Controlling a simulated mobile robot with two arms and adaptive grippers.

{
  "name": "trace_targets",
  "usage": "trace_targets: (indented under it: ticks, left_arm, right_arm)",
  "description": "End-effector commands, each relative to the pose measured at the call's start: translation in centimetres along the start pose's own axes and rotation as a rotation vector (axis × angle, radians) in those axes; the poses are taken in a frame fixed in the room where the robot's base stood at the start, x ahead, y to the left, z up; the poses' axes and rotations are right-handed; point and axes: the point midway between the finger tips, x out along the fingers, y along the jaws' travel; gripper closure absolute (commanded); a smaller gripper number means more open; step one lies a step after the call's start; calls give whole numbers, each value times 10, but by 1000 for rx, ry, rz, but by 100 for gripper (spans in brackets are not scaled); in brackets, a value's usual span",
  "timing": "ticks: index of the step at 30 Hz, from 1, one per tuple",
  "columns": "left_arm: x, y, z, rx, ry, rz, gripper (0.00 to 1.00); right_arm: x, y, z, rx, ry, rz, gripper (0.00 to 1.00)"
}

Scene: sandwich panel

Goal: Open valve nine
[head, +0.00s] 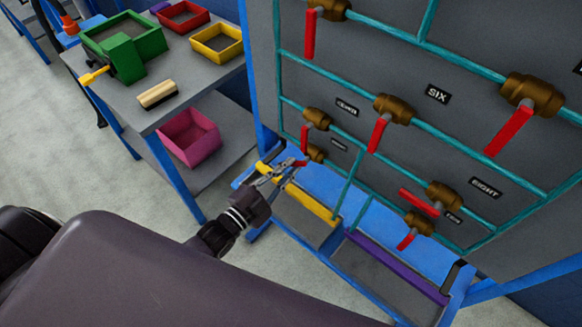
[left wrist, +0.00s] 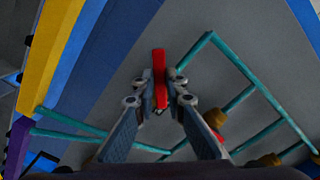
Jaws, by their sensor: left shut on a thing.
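My left gripper (head: 284,173) is at the lower left of the valve panel (head: 408,60), in front of a low brass valve (head: 315,152). This valve has a small label (head: 340,144) beside it, too small to read surely. Its red handle (head: 300,163) points left from the valve to the fingers. In the left wrist view the red handle (left wrist: 160,70) stands between the two fingers of the left gripper (left wrist: 160,92), which is shut on it. The fingers hide part of the handle. My right gripper is not in view.
Just above is another valve (head: 317,117) with its red handle hanging down, close to the gripper. Several more valves are on teal pipes, one by the label SIX (head: 437,94). A blue lower frame carries yellow (head: 310,203) and purple (head: 398,266) edges. A table (head: 190,72) with bins stands left.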

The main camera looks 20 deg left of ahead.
Motion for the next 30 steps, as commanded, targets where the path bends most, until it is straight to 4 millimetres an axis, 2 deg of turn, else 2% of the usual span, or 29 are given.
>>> trace_targets:
  ticks: [6, 18, 30]
  left_arm:
    - [0, -8, -2, 205, -2, -1, 100]
    - [-1, -19, -6, 543, -1, 1, 100]
    - [0, -23, -9, 718, 0, 2, 100]
  right_arm:
    - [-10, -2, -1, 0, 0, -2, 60]
    - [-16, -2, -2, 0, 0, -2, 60]
    - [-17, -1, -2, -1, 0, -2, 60]
